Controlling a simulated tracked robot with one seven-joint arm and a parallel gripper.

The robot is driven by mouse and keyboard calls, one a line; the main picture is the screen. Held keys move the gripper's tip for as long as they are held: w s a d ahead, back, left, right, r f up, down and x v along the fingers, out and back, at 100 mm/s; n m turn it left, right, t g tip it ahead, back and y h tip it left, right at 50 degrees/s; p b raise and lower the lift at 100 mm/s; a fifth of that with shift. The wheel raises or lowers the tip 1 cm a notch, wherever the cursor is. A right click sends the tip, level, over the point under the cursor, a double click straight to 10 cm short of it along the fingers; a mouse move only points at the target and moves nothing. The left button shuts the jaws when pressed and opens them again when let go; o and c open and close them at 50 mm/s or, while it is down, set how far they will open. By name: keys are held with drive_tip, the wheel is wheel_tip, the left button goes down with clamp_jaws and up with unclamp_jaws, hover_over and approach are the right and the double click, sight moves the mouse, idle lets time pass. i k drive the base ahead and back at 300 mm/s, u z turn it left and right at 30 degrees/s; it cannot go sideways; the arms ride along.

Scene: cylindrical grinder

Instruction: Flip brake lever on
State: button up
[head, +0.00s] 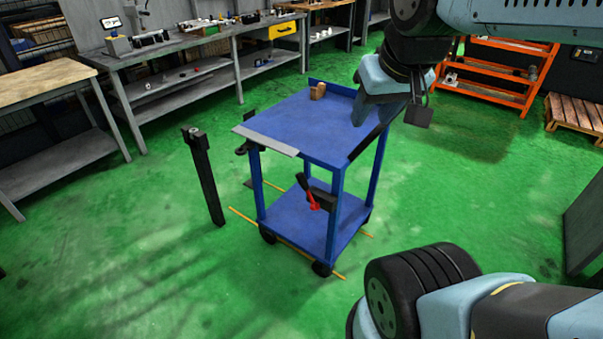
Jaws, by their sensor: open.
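The blue cart (312,135) stands in the middle of the head view, with a flat top and a lower shelf. A small red lever (312,203) sits on a black bracket (322,196) at the cart's near side, below the top. The lever slants downward; its exact setting is too small to tell. My gripper (405,112) is above the cart's right edge, higher than the lever and to its right. It is open, apart from the lever, with its fingers partly hidden by my arm.
A black post (203,177) stands left of the cart. A grey plate (266,139) lies along the cart top's left edge, and a small brown block (317,90) sits at its back. Yellow floor lines (244,216) run beneath. Green floor in front is clear. Workbenches (190,70) line the back.

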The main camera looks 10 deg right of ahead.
sight(302, 179)
drive_tip(key=z, duration=0.15)
drive_tip(key=i, duration=0.55)
drive_tip(key=u, duration=0.95)
drive_tip(key=k, duration=0.6)
drive_tip(key=u, duration=0.45)
drive_tip(key=i, duration=0.5)
drive_tip(key=z, duration=0.05)
